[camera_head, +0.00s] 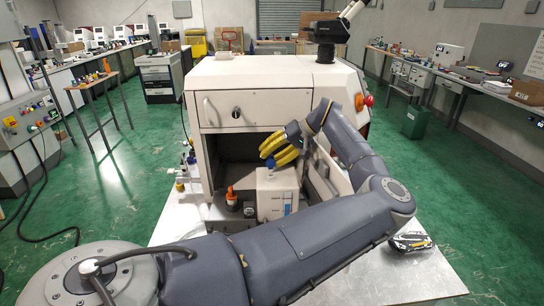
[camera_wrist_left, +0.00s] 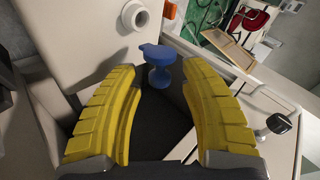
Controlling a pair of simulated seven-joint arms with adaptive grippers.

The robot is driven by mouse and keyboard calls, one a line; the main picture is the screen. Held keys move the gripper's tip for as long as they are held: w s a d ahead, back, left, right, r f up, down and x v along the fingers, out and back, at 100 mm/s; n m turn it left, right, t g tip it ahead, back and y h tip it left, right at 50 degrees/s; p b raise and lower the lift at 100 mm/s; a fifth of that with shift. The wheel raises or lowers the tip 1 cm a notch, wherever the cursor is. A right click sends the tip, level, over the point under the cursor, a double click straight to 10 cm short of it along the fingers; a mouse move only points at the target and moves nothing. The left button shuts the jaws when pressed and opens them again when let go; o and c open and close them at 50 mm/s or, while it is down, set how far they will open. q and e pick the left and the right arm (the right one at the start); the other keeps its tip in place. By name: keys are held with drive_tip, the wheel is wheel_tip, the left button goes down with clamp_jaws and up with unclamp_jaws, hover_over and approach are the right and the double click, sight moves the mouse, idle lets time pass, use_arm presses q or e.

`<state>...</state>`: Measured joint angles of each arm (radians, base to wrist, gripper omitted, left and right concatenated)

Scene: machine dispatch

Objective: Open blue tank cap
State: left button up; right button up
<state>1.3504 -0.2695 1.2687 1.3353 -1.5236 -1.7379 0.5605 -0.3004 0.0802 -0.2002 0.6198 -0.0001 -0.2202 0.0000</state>
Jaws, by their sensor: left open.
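A white box-shaped tank (camera_head: 277,194) stands in the open bay of the white machine (camera_head: 252,82). The blue cap (camera_head: 271,163) shows at the tank's top, just below my yellow fingers. My left gripper (camera_head: 268,152) is open above the tank and points left. My right gripper is in neither view.
An orange-capped bottle (camera_head: 231,199) stands left of the tank in the bay. A white round spout (camera_wrist_left: 140,17) is close to the fingertips in the left wrist view. The bay walls and the drawer front (camera_head: 250,108) above limit room. Small bottles (camera_head: 190,165) stand left.

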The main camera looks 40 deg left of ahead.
use_arm(q)
drive_tip(key=shift+c, duration=0.4)
clamp_jaws()
drive_tip(key=shift+w+a+f+m+g+h, duration=0.15)
drive_tip(key=shift+a+f+m+g+h, duration=0.1)
drive_tip(key=shift+m+g+h, duration=0.15)
drive_tip(key=shift+w+a+f+m+g+h, duration=0.1)
drive_tip(key=shift+w+f+m+g+h, duration=0.15)
drive_tip(key=shift+h, duration=0.25)
drive_tip(key=shift+s, duration=0.1)
drive_tip(key=shift+o, duration=0.4)
unclamp_jaws()
drive_tip(key=shift+r, duration=0.1)
drive_tip(key=v, duration=1.2)
